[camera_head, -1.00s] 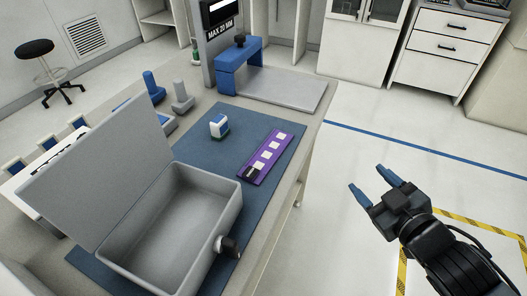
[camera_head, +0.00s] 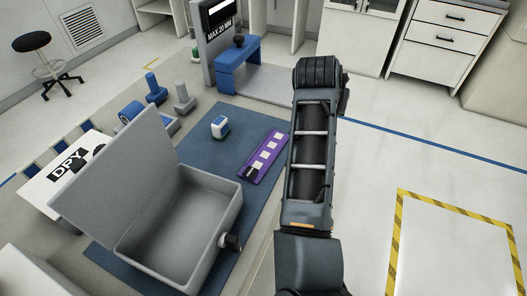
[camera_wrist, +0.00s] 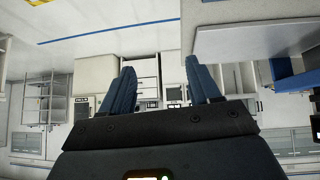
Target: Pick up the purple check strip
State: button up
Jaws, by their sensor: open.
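The purple check strip (camera_head: 264,157) lies flat on the blue mat (camera_head: 198,155), near the table's right edge in the head view. It has several white squares and a dark patch at its near end. My arm rises just to the right of the strip in the head view and hides my gripper there. In the wrist view my gripper (camera_wrist: 161,84) has its two blue fingers apart, with nothing between them. The strip is not visible in the wrist view.
An open grey case (camera_head: 180,220) stands left of the strip, its lid raised. A blue arch gauge (camera_head: 238,67) on a grey plate stands at the back. Blue and grey posts (camera_head: 156,88) stand at the back left.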

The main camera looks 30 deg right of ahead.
jog(key=a+f+g+y, duration=0.1)
jog(key=a+g+y, duration=0.15)
jog(key=a, duration=0.65)
jog(key=m+g+y+p, duration=0.1)
jog(key=g+y+p, duration=0.1)
jog(key=y, duration=0.3)
send_over(250, 173)
jog(key=shift+d+f, duration=0.1)
jog(key=shift+f, duration=0.3)
notch_tip(250, 173, down, 2)
jog(key=shift+f, duration=0.15)
notch_tip(250, 173, down, 5)
jog(key=b, duration=0.5)
jog(key=shift+f, duration=0.15)
jog(key=c, duration=1.1)
jog(key=shift+c, duration=0.2)
